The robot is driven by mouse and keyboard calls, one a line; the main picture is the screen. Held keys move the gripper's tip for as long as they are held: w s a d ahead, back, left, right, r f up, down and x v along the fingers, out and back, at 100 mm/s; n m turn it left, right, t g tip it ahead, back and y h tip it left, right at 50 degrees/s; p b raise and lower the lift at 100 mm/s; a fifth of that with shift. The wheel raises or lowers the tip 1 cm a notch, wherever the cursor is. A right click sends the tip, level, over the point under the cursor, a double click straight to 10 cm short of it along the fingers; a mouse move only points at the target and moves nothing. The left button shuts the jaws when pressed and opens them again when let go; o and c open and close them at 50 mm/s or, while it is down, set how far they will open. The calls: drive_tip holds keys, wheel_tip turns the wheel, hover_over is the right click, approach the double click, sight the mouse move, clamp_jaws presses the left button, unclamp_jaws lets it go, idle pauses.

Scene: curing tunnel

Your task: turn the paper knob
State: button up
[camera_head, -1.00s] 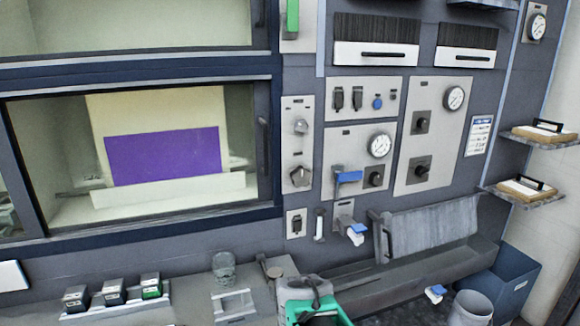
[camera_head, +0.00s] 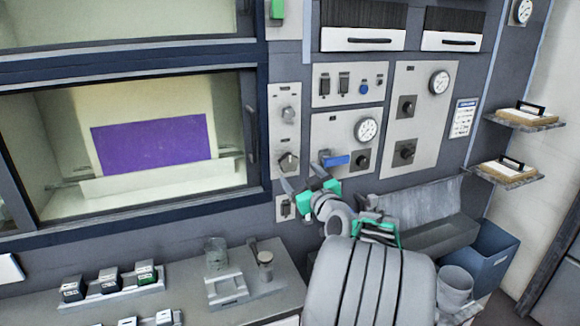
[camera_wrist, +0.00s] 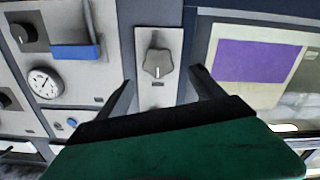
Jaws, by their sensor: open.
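A star-shaped grey knob (camera_head: 288,161) sits low on a narrow light panel beside the window; it also shows in the wrist view (camera_wrist: 157,62). A second, rounder knob (camera_head: 285,115) is higher on the same panel. I cannot read the labels, so I cannot tell which is the paper knob. My gripper (camera_head: 304,175) is open and empty, in front of and a little below right of the star-shaped knob in the head view. In the wrist view my gripper (camera_wrist: 162,77) has its fingers apart on either side of that knob, not visibly touching it.
A blue lever handle (camera_head: 336,160) and a round gauge (camera_head: 367,130) are on the panel just right. A window (camera_head: 238,187) with a purple sheet (camera_head: 150,145) behind it is at left. Below are a counter (camera_head: 190,282) with a glass jar (camera_head: 215,252), and a blue bin (camera_head: 492,255).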

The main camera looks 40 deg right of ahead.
sight(290, 163)
drive_tip(key=shift+n, duration=0.3)
drive_tip(key=p+x, duration=0.3)
drive_tip(key=x, duration=0.4)
drive_tip(key=shift+w+d+r, duration=0.1)
drive_tip(key=shift+d, duration=0.05)
drive_tip(key=shift+w+d, duration=0.1)
drive_tip(key=shift+w, duration=0.2)
drive_tip(key=c, duration=1.4)
